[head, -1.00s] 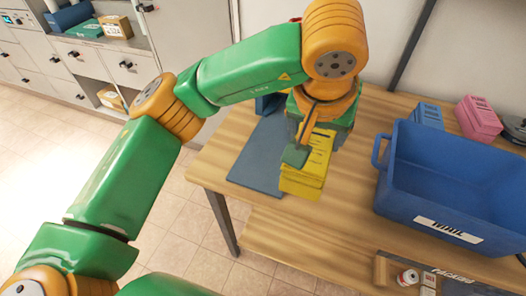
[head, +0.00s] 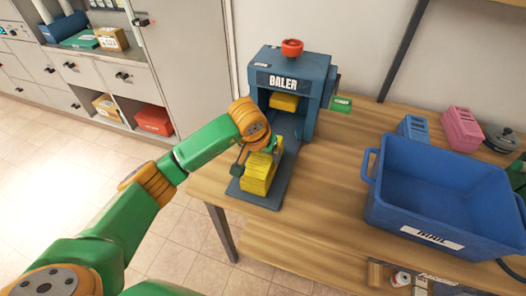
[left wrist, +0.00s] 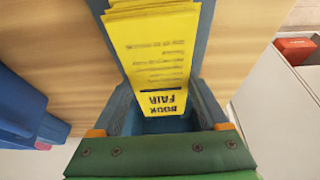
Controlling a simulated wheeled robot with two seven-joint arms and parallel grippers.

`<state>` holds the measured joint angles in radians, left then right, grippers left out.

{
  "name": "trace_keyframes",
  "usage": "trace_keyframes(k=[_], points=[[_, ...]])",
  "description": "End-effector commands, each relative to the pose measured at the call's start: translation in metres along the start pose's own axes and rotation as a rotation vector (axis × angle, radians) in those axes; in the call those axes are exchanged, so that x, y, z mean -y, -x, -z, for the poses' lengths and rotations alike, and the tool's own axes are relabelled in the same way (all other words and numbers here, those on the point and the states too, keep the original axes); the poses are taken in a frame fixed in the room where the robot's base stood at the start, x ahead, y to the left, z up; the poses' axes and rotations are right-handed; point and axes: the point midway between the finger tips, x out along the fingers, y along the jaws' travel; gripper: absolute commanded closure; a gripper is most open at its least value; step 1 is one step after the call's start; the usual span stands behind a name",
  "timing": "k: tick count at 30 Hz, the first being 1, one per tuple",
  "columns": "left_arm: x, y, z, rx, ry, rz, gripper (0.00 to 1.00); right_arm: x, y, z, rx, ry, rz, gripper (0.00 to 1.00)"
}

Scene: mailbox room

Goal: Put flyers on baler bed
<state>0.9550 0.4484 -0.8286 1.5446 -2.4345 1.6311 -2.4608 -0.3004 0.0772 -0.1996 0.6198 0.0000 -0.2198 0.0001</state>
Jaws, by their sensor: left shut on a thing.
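The flyers are a yellow stack (head: 260,176) over the front part of the baler bed (head: 238,192), a flat blue-grey plate. I cannot tell whether the stack touches the bed. My left gripper (head: 264,154) is shut on the flyers from above and behind. In the left wrist view the flyers (left wrist: 155,55) show "BOOK FAIR" print and sit between the fingers. The baler (head: 292,82) stands behind, blue-grey with a red knob on top and a yellow block (head: 284,102) under its head. My right gripper is not in view.
A large blue mail tote (head: 440,220) stands on the wooden table to the right. A green-tagged handle (head: 341,104) sticks out at the baler's right. The tabletop between bed and tote is clear.

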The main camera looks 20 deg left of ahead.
Motion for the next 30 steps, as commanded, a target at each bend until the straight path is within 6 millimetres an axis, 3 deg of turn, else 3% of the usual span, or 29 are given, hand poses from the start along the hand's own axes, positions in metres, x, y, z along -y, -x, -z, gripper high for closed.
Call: trace_keyframes(k=[5, 6, 8, 17, 20, 30], points=[[0.0, -0.004, -0.002, -0.002, 0.0, 0.0, 1.0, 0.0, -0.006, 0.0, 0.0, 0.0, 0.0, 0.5], [0.0, -0.003, -0.001, 0.0, 0.0, 0.0, 0.12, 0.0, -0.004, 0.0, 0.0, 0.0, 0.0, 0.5], [0.0, -0.003, -0.001, 0.0, 0.0, 0.0, 0.0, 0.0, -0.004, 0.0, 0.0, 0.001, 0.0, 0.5], [0.0, 0.004, 0.001, -0.001, 0.0, -0.001, 0.0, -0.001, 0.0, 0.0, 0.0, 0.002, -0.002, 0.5], [0.0, 0.021, 0.002, -0.006, 0.0, -0.001, 0.0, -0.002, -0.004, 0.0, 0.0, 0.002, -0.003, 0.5], [0.0, 0.105, 0.001, -0.005, 0.001, 0.0, 0.0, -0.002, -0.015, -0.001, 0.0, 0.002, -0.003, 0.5]])
